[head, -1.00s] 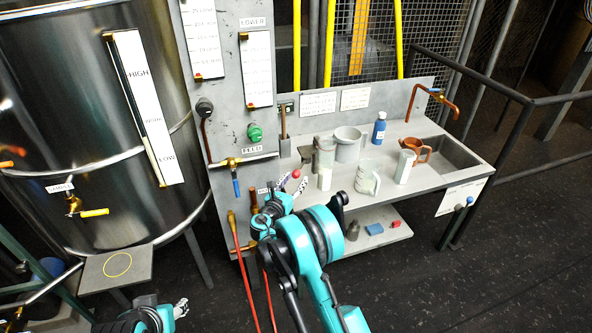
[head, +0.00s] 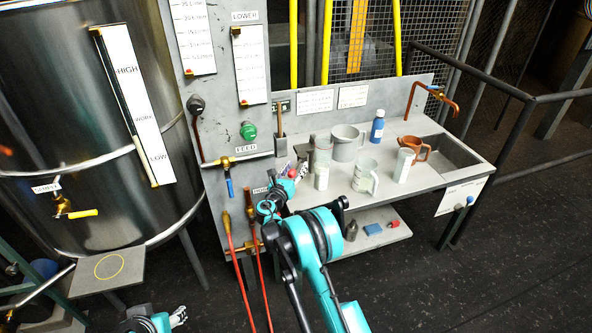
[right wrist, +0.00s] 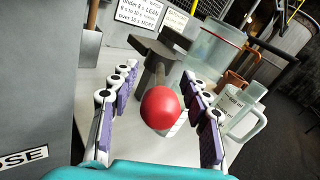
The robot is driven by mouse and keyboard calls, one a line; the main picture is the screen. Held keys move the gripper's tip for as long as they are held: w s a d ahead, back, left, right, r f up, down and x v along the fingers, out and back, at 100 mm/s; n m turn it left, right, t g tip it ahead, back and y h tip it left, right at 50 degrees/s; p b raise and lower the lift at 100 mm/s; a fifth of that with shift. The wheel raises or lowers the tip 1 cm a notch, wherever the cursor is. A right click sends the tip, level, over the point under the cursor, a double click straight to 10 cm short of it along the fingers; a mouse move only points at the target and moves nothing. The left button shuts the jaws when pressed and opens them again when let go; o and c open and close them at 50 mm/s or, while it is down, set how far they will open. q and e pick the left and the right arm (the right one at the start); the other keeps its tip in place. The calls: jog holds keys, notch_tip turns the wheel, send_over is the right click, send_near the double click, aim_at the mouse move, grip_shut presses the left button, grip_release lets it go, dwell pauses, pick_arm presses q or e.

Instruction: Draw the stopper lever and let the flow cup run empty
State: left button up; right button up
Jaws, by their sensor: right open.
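The stopper lever ends in a red ball knob (right wrist: 161,107); its dark stem runs back to a dark stand on the bench. In the head view the knob (head: 292,173) is small and partly among my fingers. My right gripper (right wrist: 158,88) is open, with one finger on each side of the knob and gaps visible on both sides. A clear vessel (right wrist: 213,52), which looks like the flow cup, stands behind the knob; its liquid level is unclear. My left gripper (head: 179,316) is low at the bottom edge, far from the bench, its opening unclear.
A translucent jug (head: 363,177) and a white container (head: 321,177) stand close right of the lever. A grey pitcher (head: 347,144), blue bottle (head: 378,128) and copper mug (head: 416,147) are farther off. The upright panel (head: 231,120) bounds the left.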

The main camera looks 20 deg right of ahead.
jog(key=shift+w+d, duration=0.15)
jog(key=shift+w, duration=0.05)
jog(key=shift+c, duration=0.4)
grip_shut()
